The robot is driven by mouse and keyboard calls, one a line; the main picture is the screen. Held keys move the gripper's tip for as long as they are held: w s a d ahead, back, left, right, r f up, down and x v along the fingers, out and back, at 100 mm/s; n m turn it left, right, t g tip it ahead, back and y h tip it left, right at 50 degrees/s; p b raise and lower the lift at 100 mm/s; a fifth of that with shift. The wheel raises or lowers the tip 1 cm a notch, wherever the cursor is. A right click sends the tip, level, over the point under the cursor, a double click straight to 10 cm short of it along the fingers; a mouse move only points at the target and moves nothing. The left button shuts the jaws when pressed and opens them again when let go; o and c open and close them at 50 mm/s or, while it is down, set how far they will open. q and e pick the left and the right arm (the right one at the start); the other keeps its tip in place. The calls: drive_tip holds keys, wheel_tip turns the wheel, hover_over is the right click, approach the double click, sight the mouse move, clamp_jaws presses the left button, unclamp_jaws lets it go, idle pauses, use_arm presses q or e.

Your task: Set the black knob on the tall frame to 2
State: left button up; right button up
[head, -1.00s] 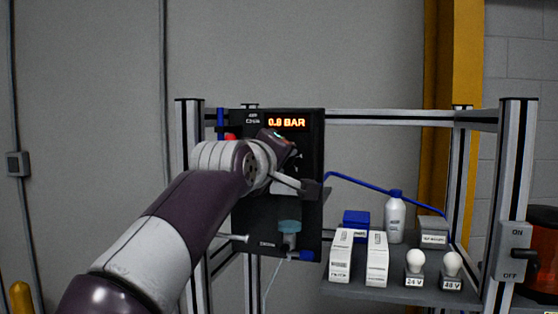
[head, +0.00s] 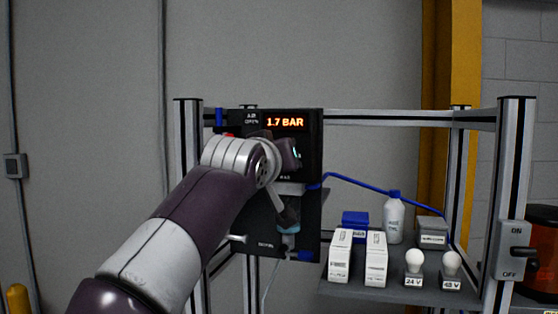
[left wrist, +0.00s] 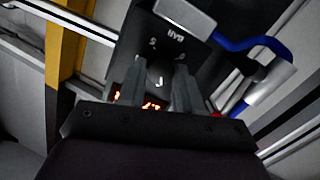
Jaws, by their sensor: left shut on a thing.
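The black panel (head: 308,215) hangs on the left of the tall metal frame (head: 186,180). Its orange display (head: 285,122) reads 1.7 BAR. My left gripper (left wrist: 158,78) is at the panel, with its two fingers shut around the black knob (left wrist: 159,82). A short white mark shows between the fingers. In the left wrist view the panel is turned over, with upside-down lettering and a few scale figures beside the knob. In the head view my wrist hides the knob and the fingertips. My right gripper is in neither view.
A blue hose (head: 365,186) runs right from the panel. The shelf (head: 345,286) at right holds white boxes (head: 376,258), a bottle (head: 393,220), a blue box (head: 355,225) and two bulbs (head: 414,261). An ON/OFF switch (head: 513,252) is on the right post.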

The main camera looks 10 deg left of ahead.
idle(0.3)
use_arm(q)
drive_tip(key=o, duration=1)
drive_tip(key=shift+o, duration=0.2)
drive_tip(key=shift+w, duration=0.15)
drive_tip(key=s+r+b, duration=0.1)
drive_tip(key=s+b, duration=0.4)
drive_tip(key=s, duration=0.7)
drive_tip(key=shift+s+b, duration=0.3)
drive_tip(key=shift+s, duration=0.05)
